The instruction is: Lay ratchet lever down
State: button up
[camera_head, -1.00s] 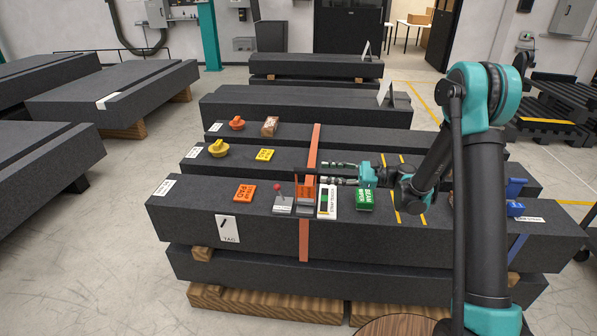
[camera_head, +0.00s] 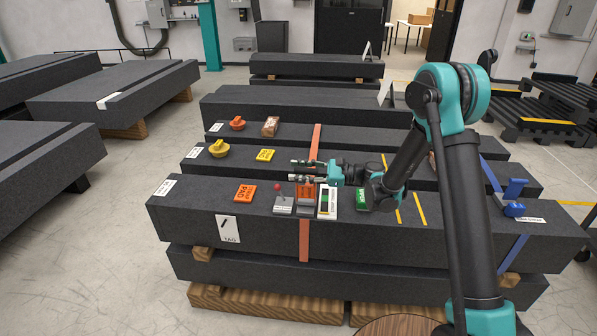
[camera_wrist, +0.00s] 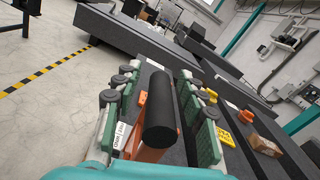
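The orange ratchet (camera_head: 306,193) sits on the orange strap over the front granite beam. A black cylindrical grip (camera_wrist: 160,118), apparently the lever's handle, lies between the fingers in the wrist view, with orange parts (camera_wrist: 148,153) below it. My gripper (camera_head: 300,171) reaches in from the right above the ratchet; it also shows in the wrist view (camera_wrist: 158,78). Its two fingers are apart, with gaps visible beside the black grip. The lever's exact tilt is hard to tell in the head view, and its grip is not clear there.
A grey block with a red-knobbed stick (camera_head: 282,202) stands just left of the ratchet. A white-framed gauge (camera_head: 327,203) and a green box (camera_head: 362,199) are to the right. An orange pad (camera_head: 245,195) lies farther left. Blue ratchet hardware (camera_head: 514,197) sits at the right end.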

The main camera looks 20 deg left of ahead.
grip_shut()
jog(key=shift+w, duration=0.25)
dwell(0.5)
jog(key=w+a+f+m, duration=0.2)
jog(key=w+f+m, duration=0.2)
jog(key=w+m, duration=0.2)
jog(key=w+a+f+m, duration=0.1)
jog(key=w+f+m, duration=0.3)
jog(key=w, duration=0.5)
jog(key=shift+w+a+f+m, duration=0.2)
jog(key=shift+a+f+m, duration=0.15)
jog(key=shift+m, duration=0.65)
jog(key=shift+o, duration=0.3)
grip_release()
